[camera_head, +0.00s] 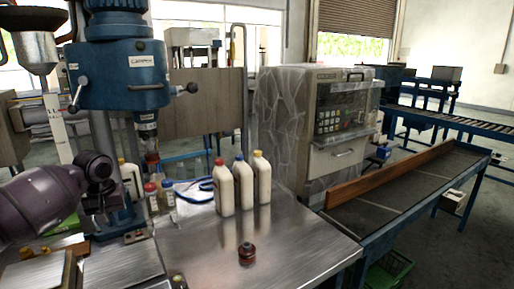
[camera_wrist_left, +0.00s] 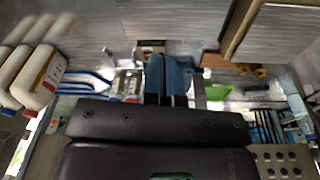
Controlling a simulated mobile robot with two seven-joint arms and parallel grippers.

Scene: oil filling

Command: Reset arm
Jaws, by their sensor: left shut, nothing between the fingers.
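My left arm (camera_head: 45,200) comes in from the left in the head view, beside the blue drill-like machine. Its fingers are hard to make out there. In the left wrist view my left gripper (camera_wrist_left: 167,75) has its two blue fingers together with nothing between them. My right arm and gripper do not show.
Three white bottles (camera_head: 242,185) with red, blue and yellow caps stand on the metal table (camera_head: 300,245). A small dark red object (camera_head: 247,254) sits near the front. The blue machine (camera_head: 118,75) stands at left, a grey control machine (camera_head: 325,130) behind, a conveyor (camera_head: 400,190) at right.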

